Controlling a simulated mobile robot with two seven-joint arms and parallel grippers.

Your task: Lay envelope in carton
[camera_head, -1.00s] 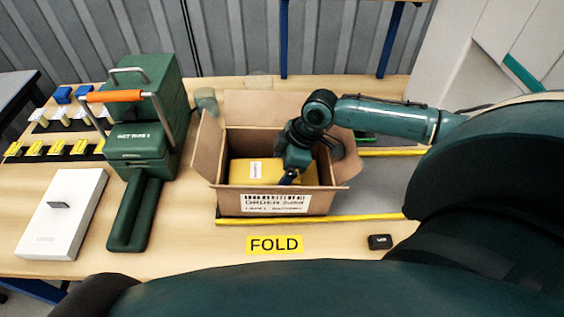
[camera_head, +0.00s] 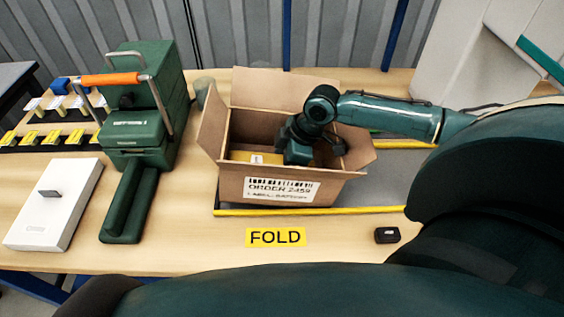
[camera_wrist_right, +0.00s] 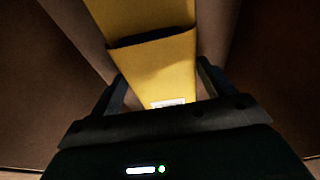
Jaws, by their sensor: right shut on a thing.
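The brown carton (camera_head: 230,185) stands open on the table, flaps spread, its printed order label facing me. The yellow envelope (camera_head: 240,155) with a small white label is inside the carton, low behind the front wall, partly hidden by that wall and my arm. My right gripper (camera_head: 298,152) reaches down into the carton and is shut on the envelope. In the right wrist view the envelope (camera_wrist_right: 165,70) runs between the two dark fingers (camera_wrist_right: 160,88), with brown carton walls on both sides. The envelope's lower edge is hidden in the head view. My left gripper is not in view.
A green machine with an orange handle (camera_head: 112,79) stands left of the carton. A white box (camera_head: 55,205) lies at the left front. A yellow FOLD label (camera_head: 275,237) and a small black object (camera_head: 387,235) lie in front. Yellow strips (camera_head: 310,210) edge a grey area.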

